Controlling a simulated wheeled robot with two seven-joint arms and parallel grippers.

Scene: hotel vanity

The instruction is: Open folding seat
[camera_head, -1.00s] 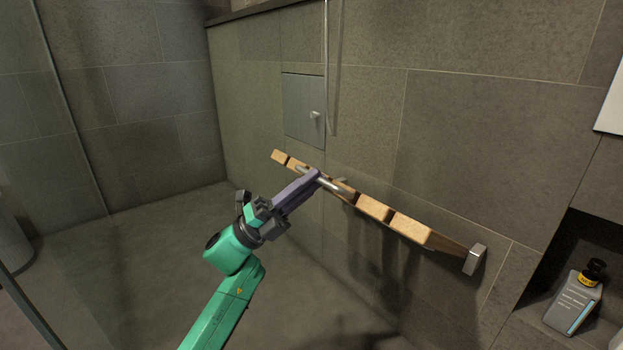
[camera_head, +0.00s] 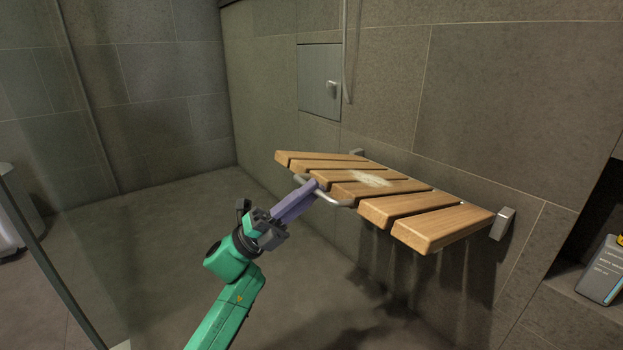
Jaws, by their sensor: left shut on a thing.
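The folding seat (camera_head: 430,228) is a slatted wooden shower seat on the tiled wall. It is folded down, sloping slightly, with the tops of its several slats facing up. A metal handle bar (camera_head: 341,202) runs along its front edge. My left gripper (camera_head: 314,188), with purple fingers, is shut on this handle at the seat's front. Metal brackets join the seat to the wall; the right one (camera_head: 502,223) is plain to see. My right gripper is not in view.
A small grey wall panel with a knob (camera_head: 319,82) is above the seat. A bottle (camera_head: 602,271) stands in a recess at the right edge. A glass partition (camera_head: 50,262) is at the left. The floor left of the seat is clear.

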